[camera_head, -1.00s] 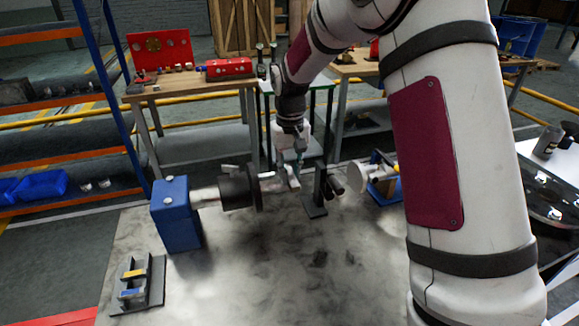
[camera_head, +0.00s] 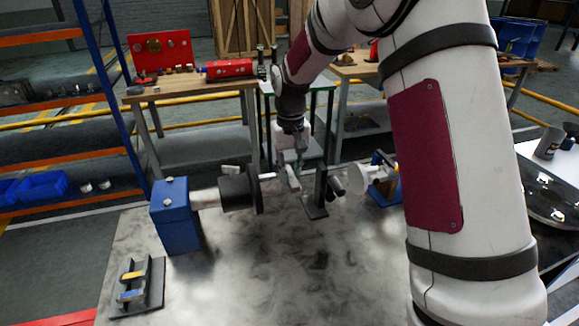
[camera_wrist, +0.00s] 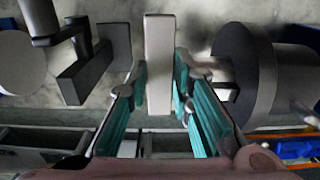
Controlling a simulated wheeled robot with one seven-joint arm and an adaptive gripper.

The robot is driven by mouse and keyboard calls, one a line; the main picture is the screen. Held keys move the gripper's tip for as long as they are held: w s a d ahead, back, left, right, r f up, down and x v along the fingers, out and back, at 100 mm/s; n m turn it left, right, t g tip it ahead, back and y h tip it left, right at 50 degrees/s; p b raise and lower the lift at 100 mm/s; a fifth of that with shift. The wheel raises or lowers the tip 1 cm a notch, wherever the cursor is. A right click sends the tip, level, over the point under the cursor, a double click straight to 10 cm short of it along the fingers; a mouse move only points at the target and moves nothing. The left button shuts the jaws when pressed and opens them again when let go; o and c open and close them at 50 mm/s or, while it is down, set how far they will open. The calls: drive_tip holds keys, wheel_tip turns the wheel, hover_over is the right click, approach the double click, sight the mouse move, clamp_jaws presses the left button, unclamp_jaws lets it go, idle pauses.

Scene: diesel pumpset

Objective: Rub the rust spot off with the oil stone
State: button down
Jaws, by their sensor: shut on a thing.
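My gripper (camera_head: 293,160) reaches down beside the shaft assembly on the grey bench top. In the wrist view its teal finger pads (camera_wrist: 160,88) are shut on a pale, long block, which I take for the oil stone (camera_wrist: 160,50). The stone's end (camera_head: 294,182) shows below the fingers in the head view. A short pale shaft end (camera_head: 268,176) sticks out of the black disc (camera_head: 240,188), just left of the stone. I cannot tell whether the stone touches the shaft. No rust spot can be made out.
A dark upright stand (camera_head: 316,195) is close to the right of the stone, with a white cone (camera_head: 360,178) beyond. A blue block (camera_head: 174,210) carries the shaft at left. A small dark rack (camera_head: 138,285) stands front left. The front bench top is clear.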

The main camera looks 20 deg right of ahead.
drive_tip(key=shift+s+r, duration=0.1)
drive_tip(key=shift+s, duration=0.15)
drive_tip(key=shift+w+f+b, duration=0.2)
drive_tip(key=shift+w+b, duration=0.65)
drive_tip(key=shift+w, duration=0.45)
drive_tip(key=shift+r+p, duration=0.95)
drive_tip(key=shift+r, duration=2.65)
